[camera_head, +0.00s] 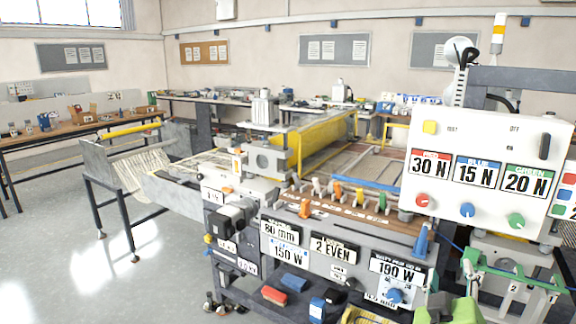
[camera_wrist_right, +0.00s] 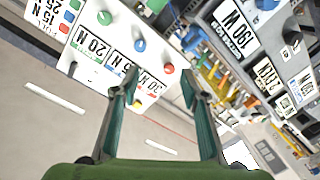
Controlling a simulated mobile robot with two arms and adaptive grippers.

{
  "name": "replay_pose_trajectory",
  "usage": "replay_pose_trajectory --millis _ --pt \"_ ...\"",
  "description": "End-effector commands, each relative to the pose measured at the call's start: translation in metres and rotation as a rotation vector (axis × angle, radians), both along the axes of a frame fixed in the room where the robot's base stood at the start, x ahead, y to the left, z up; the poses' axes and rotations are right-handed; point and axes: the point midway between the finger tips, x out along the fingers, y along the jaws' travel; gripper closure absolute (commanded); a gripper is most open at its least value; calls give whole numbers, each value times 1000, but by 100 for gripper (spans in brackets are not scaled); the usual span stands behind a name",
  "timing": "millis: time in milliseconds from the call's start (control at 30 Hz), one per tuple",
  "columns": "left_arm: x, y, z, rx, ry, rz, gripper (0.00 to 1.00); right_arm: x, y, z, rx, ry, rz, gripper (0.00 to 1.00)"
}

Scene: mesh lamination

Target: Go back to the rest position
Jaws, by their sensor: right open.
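My right gripper (camera_wrist_right: 160,88) is open and empty in the wrist view, with two dark fingers lined in teal spread wide apart. In the head view a green part of it (camera_head: 448,309) shows at the bottom edge, in front of the machine; its fingertips are hard to make out there. The white control panel (camera_head: 483,137) with red, blue and green knobs stands behind and to the right of it. The panel also shows beyond the fingers in the wrist view (camera_wrist_right: 120,28). My left gripper is not in view.
The machine front (camera_head: 330,262) with setting labels is close to my right gripper. A green fixture (camera_head: 515,278) is at the lower right. A mesh roll stand (camera_head: 113,170) is at the left. The floor (camera_head: 60,245) at left is clear.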

Motion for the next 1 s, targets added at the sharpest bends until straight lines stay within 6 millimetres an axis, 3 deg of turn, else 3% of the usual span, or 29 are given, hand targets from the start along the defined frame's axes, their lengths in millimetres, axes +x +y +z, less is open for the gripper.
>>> replay_pose_trajectory --millis 167,367,467,567,700,767,867,1000 --pt "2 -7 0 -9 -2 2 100 18 15 -42 10 67 52 60" --pt "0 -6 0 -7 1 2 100 36 38 -109 34 167 124 60" --pt "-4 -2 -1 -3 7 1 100 41 51 -158 57 240 168 60" --pt "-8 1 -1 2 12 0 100 40 69 -225 94 334 221 60" --pt "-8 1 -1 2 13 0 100 19 93 -329 165 478 286 60" --pt "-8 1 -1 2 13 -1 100 4 101 -371 198 538 305 60" --pt "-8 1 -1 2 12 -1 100 -30 112 -440 259 639 328 60" --pt "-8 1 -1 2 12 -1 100 -93 121 -527 346 776 336 60"
